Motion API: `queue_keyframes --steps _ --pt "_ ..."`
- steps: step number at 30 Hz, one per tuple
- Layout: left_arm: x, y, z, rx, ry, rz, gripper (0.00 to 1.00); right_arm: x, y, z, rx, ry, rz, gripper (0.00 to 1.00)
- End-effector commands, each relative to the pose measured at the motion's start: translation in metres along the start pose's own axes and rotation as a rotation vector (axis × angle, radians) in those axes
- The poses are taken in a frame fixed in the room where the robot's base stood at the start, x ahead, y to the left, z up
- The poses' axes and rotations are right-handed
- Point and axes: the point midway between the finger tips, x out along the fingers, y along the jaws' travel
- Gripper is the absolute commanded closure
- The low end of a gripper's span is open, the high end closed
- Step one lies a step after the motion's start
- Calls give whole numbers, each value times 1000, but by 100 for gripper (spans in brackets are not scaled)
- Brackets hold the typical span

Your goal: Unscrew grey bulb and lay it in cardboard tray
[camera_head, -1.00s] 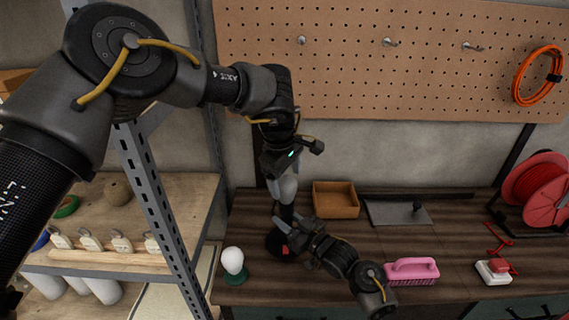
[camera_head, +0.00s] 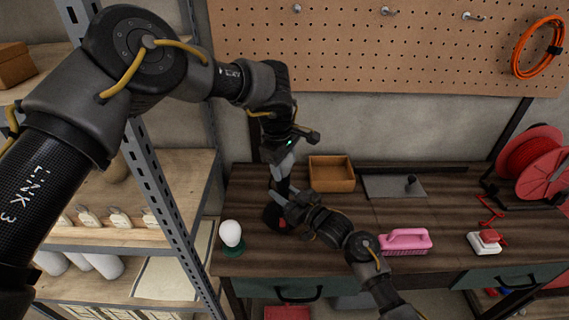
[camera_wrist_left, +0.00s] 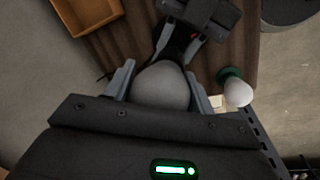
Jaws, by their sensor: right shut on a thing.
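The grey bulb (camera_wrist_left: 160,86) sits on the dark neck of a black lamp (camera_wrist_left: 178,44). In the head view the bulb (camera_head: 287,164) is partly hidden by my left gripper (camera_head: 284,160). In the left wrist view the fingers of my left gripper (camera_wrist_left: 160,82) are spread on both sides of the bulb; contact is unclear. My right gripper (camera_head: 284,198) is shut on the lamp's dark stem, above its base (camera_head: 272,217); the grip is partly hidden. The cardboard tray (camera_head: 333,187) stands empty behind and right of the lamp, and its corner shows in the left wrist view (camera_wrist_left: 97,22).
A white bulb (camera_head: 230,232) in a green holder stands left of the lamp. A pink brush (camera_head: 405,240), a metal plate (camera_head: 393,187) and a red-white block (camera_head: 484,243) lie to the right. A shelf post (camera_head: 165,205) rises at the left.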

Motion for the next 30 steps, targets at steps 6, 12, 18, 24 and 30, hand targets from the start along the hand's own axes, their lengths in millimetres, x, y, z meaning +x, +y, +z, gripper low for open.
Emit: queue_keyframes --steps 6,12,18,24,30 --pt "0 0 0 -10 2 0 74 0 0 1 0 -1 1 100" --pt "1 2 1 -370 71 0 74 0 0 1 0 -1 0 100" --pt "1 3 -3 -1048 205 2 74 0 0 1 0 -2 0 100" --pt "0 1 -6 -1413 279 1 74 0 0 1 0 -1 0 100" --pt "-1 0 -6 -1464 285 0 74 0 0 1 0 -1 0 100"
